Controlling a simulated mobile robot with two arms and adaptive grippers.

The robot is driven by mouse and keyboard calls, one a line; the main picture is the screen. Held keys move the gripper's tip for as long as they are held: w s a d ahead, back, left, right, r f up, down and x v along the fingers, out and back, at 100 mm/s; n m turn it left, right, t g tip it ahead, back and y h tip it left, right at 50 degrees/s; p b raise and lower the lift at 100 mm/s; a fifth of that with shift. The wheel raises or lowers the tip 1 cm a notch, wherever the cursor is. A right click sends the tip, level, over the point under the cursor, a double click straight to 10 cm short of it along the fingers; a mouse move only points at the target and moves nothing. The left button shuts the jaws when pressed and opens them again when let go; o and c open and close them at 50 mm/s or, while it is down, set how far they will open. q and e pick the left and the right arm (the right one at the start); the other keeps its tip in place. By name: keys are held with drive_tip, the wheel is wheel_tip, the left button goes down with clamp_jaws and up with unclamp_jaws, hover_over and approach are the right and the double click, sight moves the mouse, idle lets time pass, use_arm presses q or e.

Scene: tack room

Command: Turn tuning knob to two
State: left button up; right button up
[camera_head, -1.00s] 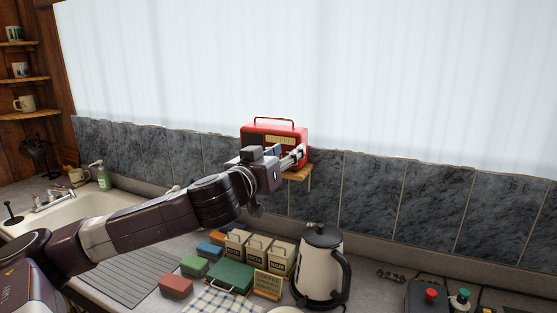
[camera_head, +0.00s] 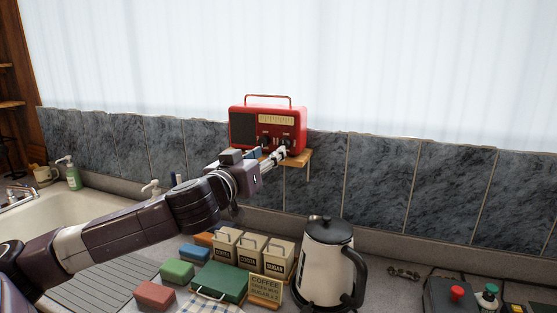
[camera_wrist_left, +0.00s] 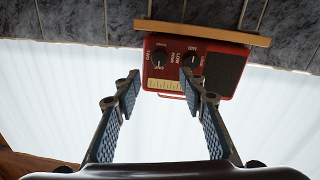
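A red radio (camera_head: 245,113) with a dark speaker grille, a pale dial and a top handle stands on a small wooden shelf (camera_head: 299,161) against the tiled wall. It appears upside down in the left wrist view (camera_wrist_left: 225,42), with two black knobs on its front. One knob (camera_wrist_left: 160,57) lies between my fingers' lines, the other (camera_wrist_left: 192,60) is by the right-hand fingertip. Their labels are too small to read surely. My left gripper (camera_head: 277,155) is open and empty in front of the radio's lower front; its spread fingers (camera_wrist_left: 160,80) show no clear contact. My right gripper is not in view.
Below on the counter stand a kettle (camera_head: 325,265), several canisters (camera_head: 250,252), a green box (camera_head: 220,281) and coloured blocks (camera_head: 177,271). A sink (camera_head: 65,217) is at left. The space above the radio, before the window, is clear.

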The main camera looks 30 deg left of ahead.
sight(282, 144)
use_arm(q)
drive_tip(key=w+p, duration=0.1)
drive_tip(key=w, duration=0.1)
drive_tip(key=w+p, duration=0.2)
drive_tip(key=w+a+p, duration=0.1)
drive_tip(key=w, duration=0.1)
drive_tip(key=shift+w+a+f, duration=0.1)
drive_tip(key=shift+w+f, duration=0.05)
drive_tip(key=shift+w, duration=0.15)
drive_tip(key=shift+w+p, duration=0.35)
drive_tip(key=shift+w, duration=0.1)
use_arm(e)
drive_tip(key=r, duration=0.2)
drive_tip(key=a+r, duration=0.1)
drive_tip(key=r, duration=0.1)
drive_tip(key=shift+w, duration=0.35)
use_arm(q)
drive_tip(key=shift+f, duration=0.1)
drive_tip(key=shift+c, duration=0.5)
clamp_jaws()
